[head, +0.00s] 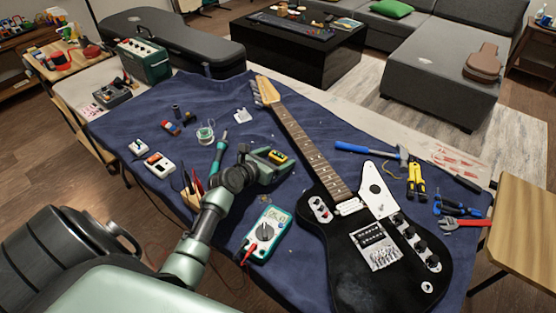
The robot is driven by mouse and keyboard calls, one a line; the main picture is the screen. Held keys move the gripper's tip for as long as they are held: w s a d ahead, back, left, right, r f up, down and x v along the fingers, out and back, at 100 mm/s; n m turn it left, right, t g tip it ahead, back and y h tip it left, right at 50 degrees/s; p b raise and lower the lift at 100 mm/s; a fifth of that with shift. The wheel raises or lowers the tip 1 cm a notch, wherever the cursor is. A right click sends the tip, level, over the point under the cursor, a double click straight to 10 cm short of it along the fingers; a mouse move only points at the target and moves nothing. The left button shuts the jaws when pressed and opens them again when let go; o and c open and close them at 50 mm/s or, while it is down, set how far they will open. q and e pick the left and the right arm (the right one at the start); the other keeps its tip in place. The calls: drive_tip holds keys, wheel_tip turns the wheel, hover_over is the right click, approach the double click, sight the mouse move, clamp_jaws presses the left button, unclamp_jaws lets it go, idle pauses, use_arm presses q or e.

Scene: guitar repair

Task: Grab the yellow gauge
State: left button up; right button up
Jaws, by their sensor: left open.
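A small yellow and black item (278,156), which looks like the yellow gauge, shows at the jaws of my left gripper (274,159) in the middle of the blue cloth. My left gripper is open, with its fingers close around or just above the item. I cannot tell whether they touch it. Part of the item is hidden by the fingers. My right gripper is not in view.
A black guitar (345,220) lies just right of my gripper. A teal multimeter (264,234) lies nearer, and a green-handled soldering iron (219,150) lies to the left. A blue hammer (372,150) and yellow-handled tools (415,180) lie at right.

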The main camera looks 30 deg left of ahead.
use_arm(q)
drive_tip(key=shift+w+f, duration=0.2)
drive_tip(key=shift+w, duration=0.25)
drive_tip(key=shift+s, duration=0.1)
drive_tip(key=shift+c, duration=0.4)
drive_tip(key=c, duration=1.5)
drive_tip(key=shift+r, duration=0.1)
